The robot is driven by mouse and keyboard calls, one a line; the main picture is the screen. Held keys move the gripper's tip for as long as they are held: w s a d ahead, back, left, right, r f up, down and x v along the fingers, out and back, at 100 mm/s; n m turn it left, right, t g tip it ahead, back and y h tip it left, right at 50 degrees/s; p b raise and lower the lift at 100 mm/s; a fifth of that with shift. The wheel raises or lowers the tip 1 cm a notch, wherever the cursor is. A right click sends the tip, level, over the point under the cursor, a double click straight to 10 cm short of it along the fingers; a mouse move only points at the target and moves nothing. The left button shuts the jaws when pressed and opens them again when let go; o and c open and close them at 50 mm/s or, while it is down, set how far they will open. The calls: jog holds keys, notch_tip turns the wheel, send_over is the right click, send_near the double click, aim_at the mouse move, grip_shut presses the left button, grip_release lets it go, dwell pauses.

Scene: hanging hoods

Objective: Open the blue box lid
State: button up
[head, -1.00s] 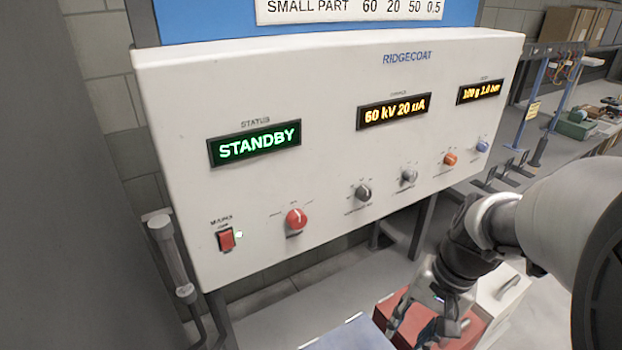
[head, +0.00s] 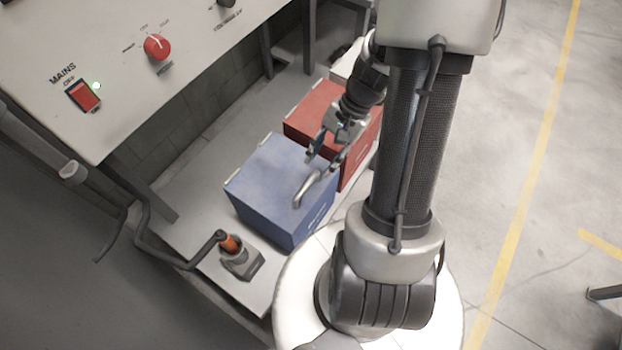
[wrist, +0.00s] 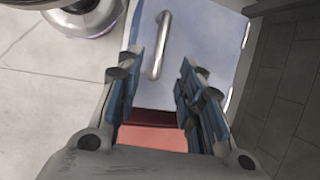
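The blue box (head: 268,180) sits on a low grey bench below the control panel, its lid shut. A curved metal handle (head: 312,186) stands on the lid near its right side. My gripper (head: 322,160) is above the far right part of the blue box, close to the handle but not on it. In the wrist view my gripper (wrist: 158,92) is open with nothing between the fingers. The handle (wrist: 160,45) shows there ahead of the fingertips, on the blue lid (wrist: 200,45).
A red box (head: 313,108) stands right behind the blue box, with a pale box (head: 347,65) beyond it. An orange-handled device (head: 240,255) sits on the bench (head: 195,225) in front. The control panel (head: 130,70) overhangs at left. Open floor (head: 520,150) lies to the right.

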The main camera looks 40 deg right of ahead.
aim_at(309, 182)
jog(key=b+x, duration=0.2)
jog(key=x, duration=0.6)
jog(key=shift+f+b, duration=0.1)
jog(key=shift+b, duration=0.3)
grip_shut()
